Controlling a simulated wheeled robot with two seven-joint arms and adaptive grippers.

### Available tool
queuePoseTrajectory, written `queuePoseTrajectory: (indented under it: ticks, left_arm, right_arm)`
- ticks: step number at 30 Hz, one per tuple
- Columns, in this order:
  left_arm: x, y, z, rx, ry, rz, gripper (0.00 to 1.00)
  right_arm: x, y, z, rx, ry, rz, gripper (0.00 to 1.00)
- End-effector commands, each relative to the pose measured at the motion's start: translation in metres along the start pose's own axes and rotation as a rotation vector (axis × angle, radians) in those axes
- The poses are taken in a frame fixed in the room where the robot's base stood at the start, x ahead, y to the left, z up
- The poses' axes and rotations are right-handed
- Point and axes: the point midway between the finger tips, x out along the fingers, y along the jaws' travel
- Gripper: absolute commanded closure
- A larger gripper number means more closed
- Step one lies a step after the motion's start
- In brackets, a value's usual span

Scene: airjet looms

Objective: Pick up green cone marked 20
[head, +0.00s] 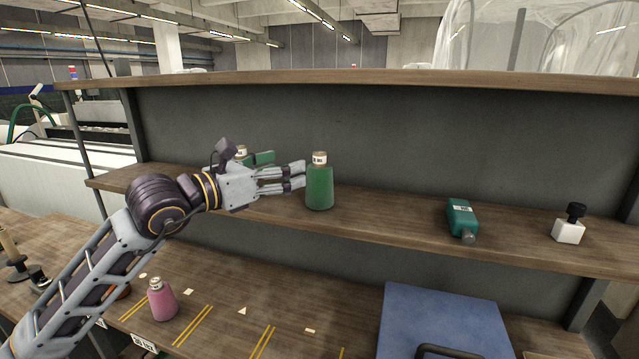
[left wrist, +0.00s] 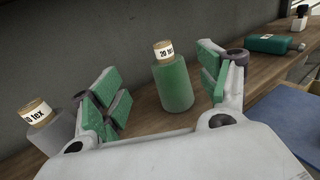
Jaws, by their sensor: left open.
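A green cone (head: 319,187) stands upright on the wooden shelf in the head view. It also shows in the left wrist view (left wrist: 174,84), where its label reads 20 tex. My left gripper (head: 297,176) points right at the cone from its left side. In the left wrist view the green-padded fingers (left wrist: 165,88) are spread wide, with the cone standing beyond and between them; no contact shows. A grey cone (left wrist: 47,130), also with a tex label, stands left of the fingers in that view. In the head view it is mostly hidden behind my gripper. My right gripper is not in view.
A teal device (head: 461,219) lies on the shelf to the right, with a white block with a black knob (head: 570,224) beyond it. The upper shelf (head: 400,79) runs above. Below are a pink cone (head: 161,299) and a blue panel (head: 440,318).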

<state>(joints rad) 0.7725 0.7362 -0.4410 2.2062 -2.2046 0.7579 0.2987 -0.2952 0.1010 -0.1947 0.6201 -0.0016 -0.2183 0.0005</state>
Motion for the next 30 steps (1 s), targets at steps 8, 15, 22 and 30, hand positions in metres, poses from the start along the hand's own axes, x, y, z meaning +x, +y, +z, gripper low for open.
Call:
queuePoseTrajectory:
  ticks: [8, 15, 22, 30]
  left_arm:
    - [0.033, 0.000, 0.002, -0.001, 0.000, 0.000, 0.24]
    - [0.050, -0.001, 0.001, 0.001, 0.000, 0.000, 0.24]
    - [0.052, 0.000, 0.000, 0.001, 0.001, 0.001, 0.24]
    - [0.054, -0.001, 0.001, 0.000, 0.001, 0.000, 0.24]
  right_arm:
    - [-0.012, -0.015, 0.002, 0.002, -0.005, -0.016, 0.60]
    - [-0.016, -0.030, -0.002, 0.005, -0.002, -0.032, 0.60]
    - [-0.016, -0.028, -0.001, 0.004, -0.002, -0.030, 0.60]
    - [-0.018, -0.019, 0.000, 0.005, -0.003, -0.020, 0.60]
